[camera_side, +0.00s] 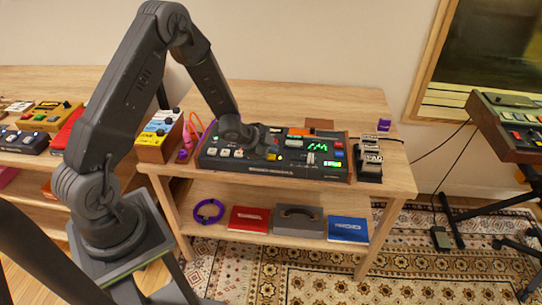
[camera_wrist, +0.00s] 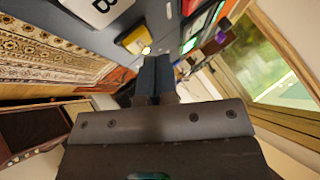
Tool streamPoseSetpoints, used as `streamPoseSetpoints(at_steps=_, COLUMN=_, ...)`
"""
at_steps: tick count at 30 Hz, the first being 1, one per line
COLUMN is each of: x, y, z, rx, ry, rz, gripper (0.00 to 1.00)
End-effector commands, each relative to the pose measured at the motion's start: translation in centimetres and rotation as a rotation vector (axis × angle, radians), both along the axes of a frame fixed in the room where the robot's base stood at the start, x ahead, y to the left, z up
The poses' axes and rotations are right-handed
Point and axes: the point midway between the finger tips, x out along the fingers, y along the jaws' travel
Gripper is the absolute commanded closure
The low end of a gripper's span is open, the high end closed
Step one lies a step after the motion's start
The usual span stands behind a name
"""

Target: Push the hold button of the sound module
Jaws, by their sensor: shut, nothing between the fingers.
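The sound module (camera_side: 310,170) is a dark, wide box with several coloured buttons and green lit displays, lying on the wooden table. Its grey panel (camera_wrist: 125,22) fills the top of the wrist view, with a white button marked B (camera_wrist: 100,10) and a yellow button (camera_wrist: 137,40). I cannot read which button is hold. My gripper (camera_side: 272,153) is over the middle of the module in the side view and hides part of the panel. In the wrist view my gripper (camera_wrist: 156,58) has its fingers together and empty, just beside the yellow button. I cannot tell whether they touch the panel.
A small dark device with pale switches (camera_side: 370,160) stands right of the module. A yellow and blue box (camera_side: 158,135) stands to its left. The lower shelf holds a red box (camera_side: 249,219), a grey case (camera_side: 298,222) and a blue box (camera_side: 348,229). The table behind is mostly clear.

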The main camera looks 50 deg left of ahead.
Motion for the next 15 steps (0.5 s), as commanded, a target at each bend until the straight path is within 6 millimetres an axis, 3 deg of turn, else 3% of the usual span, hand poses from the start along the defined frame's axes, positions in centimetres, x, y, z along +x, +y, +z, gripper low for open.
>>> streamPoseSetpoints(at_steps=15, x=0.0, y=0.01, z=-0.91, rx=0.0, ry=0.0, rz=0.0, gripper=1.0)
